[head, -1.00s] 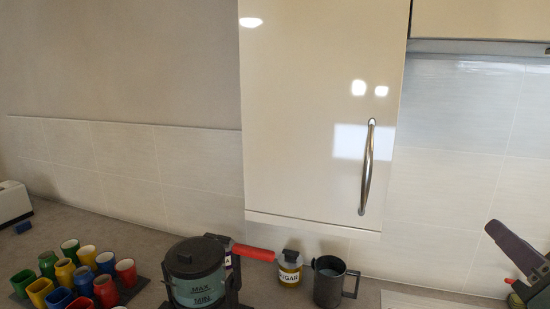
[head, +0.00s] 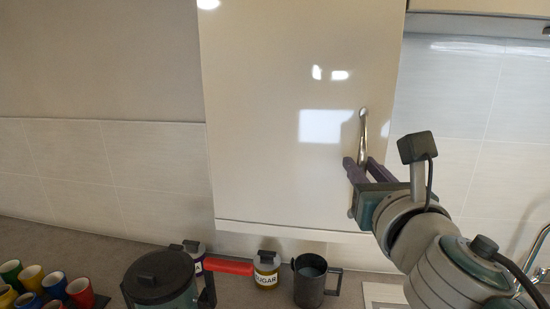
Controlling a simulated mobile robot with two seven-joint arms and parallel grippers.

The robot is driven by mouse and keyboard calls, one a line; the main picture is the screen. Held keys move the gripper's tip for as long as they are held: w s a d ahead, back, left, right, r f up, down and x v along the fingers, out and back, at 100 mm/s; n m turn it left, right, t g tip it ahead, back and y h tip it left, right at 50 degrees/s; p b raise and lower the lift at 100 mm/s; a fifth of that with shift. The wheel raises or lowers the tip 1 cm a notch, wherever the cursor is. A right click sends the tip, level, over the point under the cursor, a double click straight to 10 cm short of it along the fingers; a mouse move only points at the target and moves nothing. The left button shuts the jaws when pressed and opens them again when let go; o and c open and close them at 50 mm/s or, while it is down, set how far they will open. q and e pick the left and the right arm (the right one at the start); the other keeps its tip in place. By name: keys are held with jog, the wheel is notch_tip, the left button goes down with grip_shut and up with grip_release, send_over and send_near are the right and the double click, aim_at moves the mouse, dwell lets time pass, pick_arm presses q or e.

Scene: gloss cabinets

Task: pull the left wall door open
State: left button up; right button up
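The left wall door (head: 270,130) is a glossy cream cabinet door in the upper middle of the head view. It looks shut. Its curved metal handle (head: 363,130) runs upright near its right edge. My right gripper (head: 361,162) is at the handle, coming in from the lower right. Its two dark fingers are apart, one on each side of the handle bar, and look open around it. The fingers and palm hide part of the lower handle. My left gripper is not in view.
Below the door, the counter holds a dark-lidded pot (head: 160,280), a sugar jar (head: 266,270), a dark mug (head: 312,283) and, at far left, several coloured cups (head: 54,284). Another cabinet (head: 480,5) is at the upper right edge. The air before the door is clear left of my arm.

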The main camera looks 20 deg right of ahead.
jog(key=shift+w+d, duration=0.1)
jog(key=shift+w, duration=0.2)
grip_shut()
dwell(1.3)
